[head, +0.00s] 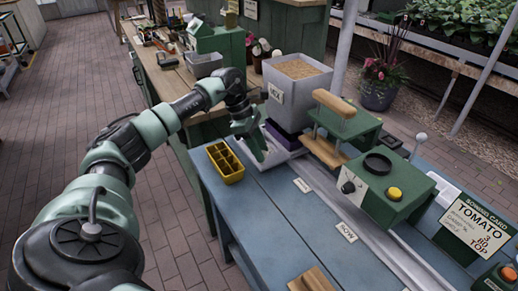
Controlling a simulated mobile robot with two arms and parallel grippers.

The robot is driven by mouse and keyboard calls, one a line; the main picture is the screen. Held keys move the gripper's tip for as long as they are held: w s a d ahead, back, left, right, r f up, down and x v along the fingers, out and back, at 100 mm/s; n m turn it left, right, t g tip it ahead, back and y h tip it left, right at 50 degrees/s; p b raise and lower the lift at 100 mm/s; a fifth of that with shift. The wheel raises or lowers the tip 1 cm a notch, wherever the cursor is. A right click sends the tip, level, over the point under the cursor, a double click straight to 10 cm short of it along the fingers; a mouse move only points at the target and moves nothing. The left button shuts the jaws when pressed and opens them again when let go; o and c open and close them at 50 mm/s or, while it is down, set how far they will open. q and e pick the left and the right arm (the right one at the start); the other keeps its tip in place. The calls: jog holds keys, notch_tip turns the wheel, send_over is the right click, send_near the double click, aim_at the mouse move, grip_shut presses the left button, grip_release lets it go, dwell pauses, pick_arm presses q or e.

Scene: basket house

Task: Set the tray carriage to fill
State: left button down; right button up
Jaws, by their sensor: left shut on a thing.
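The tray carriage (283,153) is a pale, low platform at the far left end of the rail on the blue bench, below the grey hopper (297,80) labelled "MIX". A dark purple tray (287,134) shows on it, partly hidden by my arm and the hopper. My left gripper (257,150) is at the carriage's left side, shut on it; the fingers hide the exact grip. A small label (302,185) lies beside the rail just nearer than the carriage, too small to read surely. A "SOW" label (347,232) lies further along. My right gripper is out of view.
A yellow divided box (225,162) stands on the bench left of the gripper. A green press with a wooden handle (335,115) and a green box with a yellow button (393,193) stand along the rail. A "TOMATO" sowing card (473,225) stands right.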

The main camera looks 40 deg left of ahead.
pick_arm(q)
jog(key=shift+w+a+r, duration=0.1)
jog(key=shift+a+r, duration=0.05)
jog(key=shift+a, duration=0.1)
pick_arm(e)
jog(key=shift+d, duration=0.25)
pick_arm(q)
jog(key=c, duration=1.1)
grip_release()
jog(key=v, duration=0.7)
jog(key=shift+a+r+b, duration=0.2)
jog(key=shift+r+b, duration=0.1)
jog(key=shift+b, duration=0.05)
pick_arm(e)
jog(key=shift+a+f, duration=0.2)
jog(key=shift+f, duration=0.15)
